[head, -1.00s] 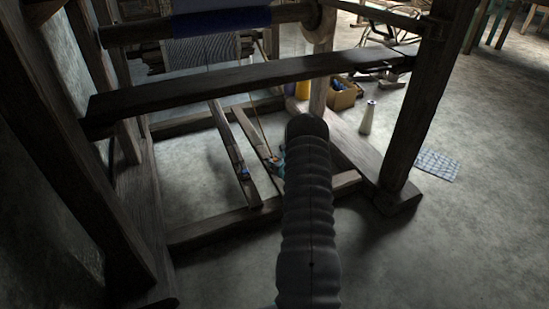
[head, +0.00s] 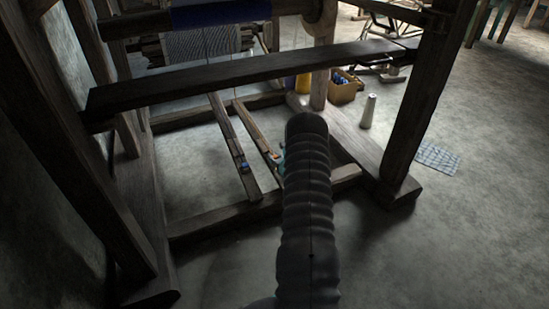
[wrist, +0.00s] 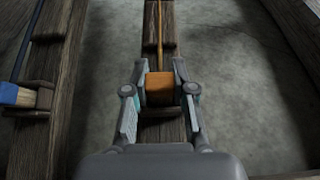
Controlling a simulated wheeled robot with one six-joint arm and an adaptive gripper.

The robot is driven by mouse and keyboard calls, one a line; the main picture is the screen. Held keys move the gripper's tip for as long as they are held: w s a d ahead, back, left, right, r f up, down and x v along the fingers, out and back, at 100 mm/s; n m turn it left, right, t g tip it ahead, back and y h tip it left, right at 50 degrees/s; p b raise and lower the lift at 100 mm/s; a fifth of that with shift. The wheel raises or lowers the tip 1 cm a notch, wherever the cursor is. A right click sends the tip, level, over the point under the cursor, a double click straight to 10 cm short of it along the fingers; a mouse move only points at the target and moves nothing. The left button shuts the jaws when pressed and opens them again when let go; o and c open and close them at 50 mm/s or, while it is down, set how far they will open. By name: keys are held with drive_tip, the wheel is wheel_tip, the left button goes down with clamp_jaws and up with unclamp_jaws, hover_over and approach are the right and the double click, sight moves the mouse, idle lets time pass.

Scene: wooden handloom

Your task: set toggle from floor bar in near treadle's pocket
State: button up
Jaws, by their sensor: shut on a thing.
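My gripper (wrist: 160,78) is shut on an orange-brown toggle (wrist: 160,92) in the wrist view. An orange cord (wrist: 160,40) runs from the toggle up and away. The toggle is over a wooden treadle (wrist: 151,35); whether it rests in a pocket there is hidden by the toggle and fingers. In the head view this is the right-hand treadle (head: 253,130), with the gripper mostly hidden behind my arm. On the left-hand treadle (head: 226,130), a blue toggle (wrist: 15,95) sits at a wooden block, with a dark cord.
A wooden floor beam (head: 225,224) crosses at the near ends of the treadles. A thick loom beam (head: 240,78) spans above them. A loom post (head: 425,110) stands at right. A cone (head: 368,111), a box (head: 343,92) and a checked cloth (head: 437,158) are on the floor.

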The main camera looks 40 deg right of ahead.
drive_tip(key=shift+f, duration=0.15)
drive_tip(key=o, duration=0.9)
drive_tip(key=shift+f, duration=0.1)
drive_tip(key=shift+c, duration=0.2)
drive_tip(key=shift+s+a, duration=0.1)
drive_tip(key=shift+f, duration=0.1)
drive_tip(key=v, duration=1.1)
drive_tip(key=shift+s+r, duration=0.2)
drive_tip(key=shift+r, duration=0.2)
drive_tip(key=shift+s+r+p, duration=0.15)
drive_tip(key=shift+r+p, duration=0.15)
drive_tip(key=shift+r, duration=0.3)
wheel_tip(320, 180, up, 5)
drive_tip(key=shift+p, duration=1.15)
